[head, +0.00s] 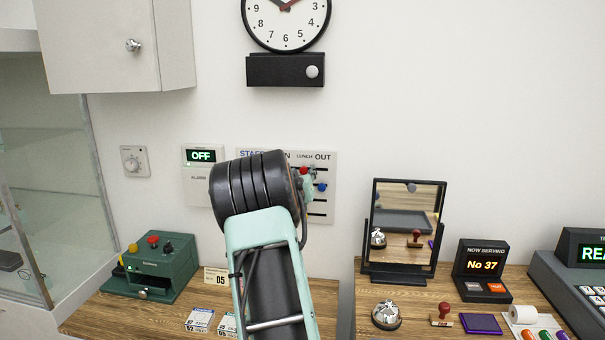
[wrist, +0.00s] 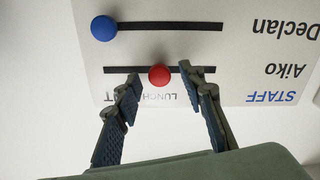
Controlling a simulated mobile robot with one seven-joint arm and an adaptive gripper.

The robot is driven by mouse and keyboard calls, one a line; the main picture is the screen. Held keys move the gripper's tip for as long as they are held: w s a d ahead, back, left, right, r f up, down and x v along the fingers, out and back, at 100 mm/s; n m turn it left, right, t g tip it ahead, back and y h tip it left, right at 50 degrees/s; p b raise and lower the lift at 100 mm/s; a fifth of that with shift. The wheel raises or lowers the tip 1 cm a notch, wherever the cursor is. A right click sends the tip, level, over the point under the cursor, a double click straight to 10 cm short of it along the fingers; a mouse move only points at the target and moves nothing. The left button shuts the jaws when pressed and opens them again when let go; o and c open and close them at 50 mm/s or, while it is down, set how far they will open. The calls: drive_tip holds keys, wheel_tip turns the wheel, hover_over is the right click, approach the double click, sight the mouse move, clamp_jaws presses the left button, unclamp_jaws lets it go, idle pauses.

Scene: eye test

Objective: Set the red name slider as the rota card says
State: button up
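The staff board (head: 325,210) hangs on the wall, partly hidden by my arm, with columns for lunch and out readable. The red name slider (wrist: 159,75) is a round knob on the Aiko track, in line with the LUNCH label; it also shows in the head view (head: 304,170). My gripper (wrist: 160,82) is open around the red knob, one finger to each side with a visible gap. A blue knob (wrist: 103,28) sits on the Declan track at the OUT end. Small cards (head: 200,320) lie on the counter; I cannot tell which is the rota card.
An alarm panel (head: 202,165) reading OFF is left of the board. A mirror (head: 405,225) stands on the right counter with a bell (head: 386,314) and stamp (head: 442,315) before it. A green machine (head: 150,268) stands at left. The wall right of the board is clear.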

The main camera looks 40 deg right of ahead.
clamp_jaws()
drive_tip(key=shift+w+a, duration=0.1)
drive_tip(key=w+a, duration=0.4)
drive_tip(key=shift+w+b, duration=0.4)
drive_tip(key=shift+b, duration=0.05)
unclamp_jaws()
drive_tip(key=shift+w, duration=0.1)
